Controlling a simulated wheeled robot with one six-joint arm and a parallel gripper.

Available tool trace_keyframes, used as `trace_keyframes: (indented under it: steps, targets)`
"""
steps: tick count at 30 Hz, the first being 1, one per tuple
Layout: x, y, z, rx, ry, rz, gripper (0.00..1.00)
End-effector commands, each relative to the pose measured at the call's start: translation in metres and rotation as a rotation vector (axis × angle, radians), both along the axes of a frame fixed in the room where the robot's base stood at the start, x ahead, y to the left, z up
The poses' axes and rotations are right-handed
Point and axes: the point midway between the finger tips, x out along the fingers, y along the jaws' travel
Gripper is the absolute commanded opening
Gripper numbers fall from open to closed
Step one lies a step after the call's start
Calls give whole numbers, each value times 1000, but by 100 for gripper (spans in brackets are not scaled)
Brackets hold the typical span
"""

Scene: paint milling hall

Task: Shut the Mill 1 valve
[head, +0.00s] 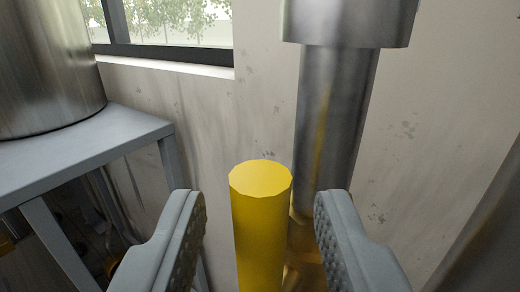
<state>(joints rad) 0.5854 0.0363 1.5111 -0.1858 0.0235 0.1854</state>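A yellow round-ended bar (261,225), which looks like a valve handle, stands in the middle of the head view. Its flat top faces up toward the camera and its lower end runs out of the picture. My gripper (262,225) is open, with one grey finger on each side of the yellow bar. A gap shows between the bar and each finger in the picture; I cannot tell the depth between them. No label for Mill 1 is in view.
A vertical steel pipe (334,120) with a wider collar (350,22) stands right behind the bar. A steel vessel (45,65) rests on a grey metal stand (120,135) at left. A stained wall (440,120) and a window (170,25) are behind.

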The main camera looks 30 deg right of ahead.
Motion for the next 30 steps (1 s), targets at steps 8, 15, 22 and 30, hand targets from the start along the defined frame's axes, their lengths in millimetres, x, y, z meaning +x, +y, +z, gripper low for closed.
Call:
trace_keyframes:
  steps: [8, 15, 22, 30]
  targets:
    - [17, -11, 0, 1, -1, 0, 38]
    - [19, -12, 0, 0, 0, 0, 38]
    - [18, -12, 0, 0, 0, 0, 11]
    - [18, -12, 0, 1, -2, 0, 0]
